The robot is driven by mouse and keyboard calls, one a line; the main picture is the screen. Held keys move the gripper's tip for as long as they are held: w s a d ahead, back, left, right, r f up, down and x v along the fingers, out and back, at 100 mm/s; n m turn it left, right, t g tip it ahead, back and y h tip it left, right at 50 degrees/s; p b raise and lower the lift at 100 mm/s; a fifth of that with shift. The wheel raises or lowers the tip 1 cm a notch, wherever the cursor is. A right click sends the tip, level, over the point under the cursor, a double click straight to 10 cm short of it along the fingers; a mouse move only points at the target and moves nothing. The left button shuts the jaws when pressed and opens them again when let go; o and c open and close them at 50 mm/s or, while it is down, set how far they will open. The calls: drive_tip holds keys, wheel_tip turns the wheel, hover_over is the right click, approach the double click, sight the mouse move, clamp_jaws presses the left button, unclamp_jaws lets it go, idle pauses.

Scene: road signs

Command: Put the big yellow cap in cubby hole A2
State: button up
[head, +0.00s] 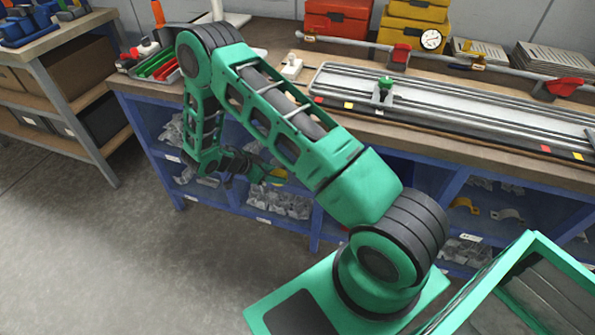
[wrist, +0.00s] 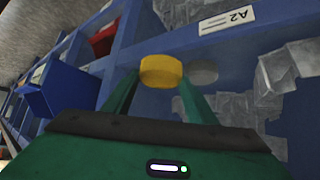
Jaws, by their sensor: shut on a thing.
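A big yellow cap (wrist: 161,71) is held between the fingertips of my gripper (wrist: 160,88) in the wrist view. The label A2 (wrist: 228,20) appears upside down on a blue shelf strip above and right of the cap. Past the cap is an opening with clear or grey pieces (wrist: 285,65) and a grey round piece (wrist: 203,72) near the right finger. I cannot tell how far the cap is inside the opening.
The blue cubby shelf (head: 188,203) runs under the wooden bench (head: 440,130), with several openings holding grey pieces (head: 272,203). Blue dividers border the opening. A blue bin (wrist: 65,90) and a red item (wrist: 103,40) show at left in the wrist view. The floor in front is clear.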

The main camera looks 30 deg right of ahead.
sight(281, 172)
drive_tip(key=d, duration=1)
drive_tip(key=shift+d, duration=0.35)
drive_tip(key=shift+d+f, duration=0.25)
drive_tip(key=shift+f, duration=0.65)
drive_tip(key=shift+d+f, duration=0.2)
drive_tip(key=shift+f, duration=0.65)
drive_tip(key=o, duration=1.1)
drive_tip(key=shift+f, duration=0.1)
drive_tip(key=v, duration=1.2)
drive_tip(key=shift+s, duration=0.1)
